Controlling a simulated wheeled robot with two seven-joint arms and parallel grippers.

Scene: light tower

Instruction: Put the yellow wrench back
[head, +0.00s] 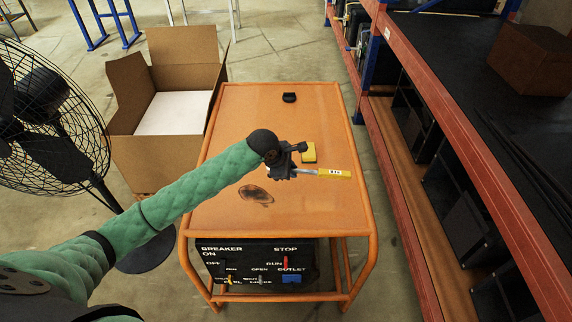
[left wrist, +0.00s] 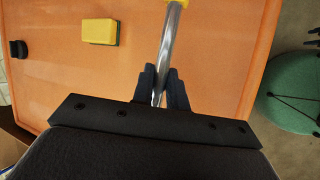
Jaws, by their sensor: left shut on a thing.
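The yellow wrench (head: 336,173) has a yellow handle with dark marks and a bare metal shaft. My left gripper (head: 290,172) is shut on the metal shaft, and the handle points right over the orange table (head: 235,115). In the left wrist view the shaft (left wrist: 169,45) stands between the dark fingers of the left gripper (left wrist: 160,95), with the yellow handle end at the top edge. The far end of the wrench is hidden by the gripper. I cannot tell its exact height above the table. My right gripper is not in view.
A yellow block with a dark side (head: 308,152) lies just behind the wrench. A small black object (head: 289,97) sits farther back. A dark smudge (head: 256,194) marks the tabletop. An open cardboard box (head: 185,45) and fan (head: 45,100) stand left; a red-beamed shelf (head: 440,100) right.

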